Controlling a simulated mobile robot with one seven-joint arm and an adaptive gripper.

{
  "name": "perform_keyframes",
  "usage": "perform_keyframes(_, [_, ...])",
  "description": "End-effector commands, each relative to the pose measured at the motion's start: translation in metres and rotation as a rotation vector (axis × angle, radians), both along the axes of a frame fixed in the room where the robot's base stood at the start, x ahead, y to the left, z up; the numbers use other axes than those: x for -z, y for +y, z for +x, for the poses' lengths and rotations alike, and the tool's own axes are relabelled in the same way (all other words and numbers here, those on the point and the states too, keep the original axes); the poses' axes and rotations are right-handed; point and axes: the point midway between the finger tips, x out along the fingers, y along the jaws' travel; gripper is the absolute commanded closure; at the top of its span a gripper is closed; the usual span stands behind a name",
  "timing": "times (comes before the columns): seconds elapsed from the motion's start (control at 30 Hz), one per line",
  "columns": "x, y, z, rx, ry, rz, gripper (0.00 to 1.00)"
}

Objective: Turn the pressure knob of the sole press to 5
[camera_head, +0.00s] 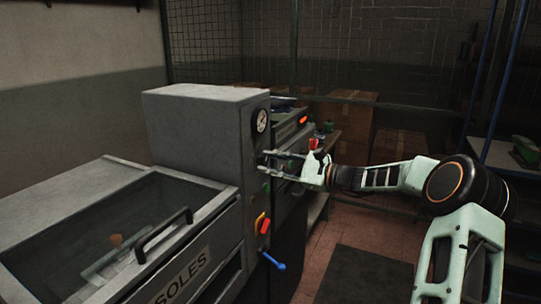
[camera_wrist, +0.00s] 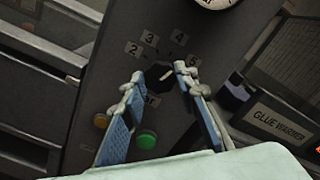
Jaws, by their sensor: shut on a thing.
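The sole press (camera_head: 190,125) is a grey machine labelled SOLES at the left in the head view. Its dark pressure knob (camera_wrist: 158,74) shows in the wrist view, ringed by number labels 1 to 5. The 5 label (camera_wrist: 194,60) is at the upper right of the knob, partly behind a fingertip. A light mark on the knob seems to face right and slightly up, toward the 5 side; its exact reading is hard to tell. My gripper (camera_wrist: 160,82) has its blue-padded fingers on either side of the knob, shut on it. In the head view, my gripper (camera_head: 265,164) reaches the press's front panel.
A pressure gauge (camera_wrist: 214,2) is above the knob. A green button (camera_wrist: 146,140) and an orange button (camera_wrist: 101,121) lie below it. The glue warmer (camera_wrist: 275,120) stands beside the press. A red-and-yellow switch (camera_head: 262,223) and a blue lever (camera_head: 272,261) are lower on the panel.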

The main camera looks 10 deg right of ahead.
Motion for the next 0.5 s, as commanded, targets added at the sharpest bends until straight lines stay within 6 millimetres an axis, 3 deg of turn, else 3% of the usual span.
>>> perform_keyframes(0.5, [-0.0008,0.0005,-0.0002,-0.002,0.181,0.132,0.97])
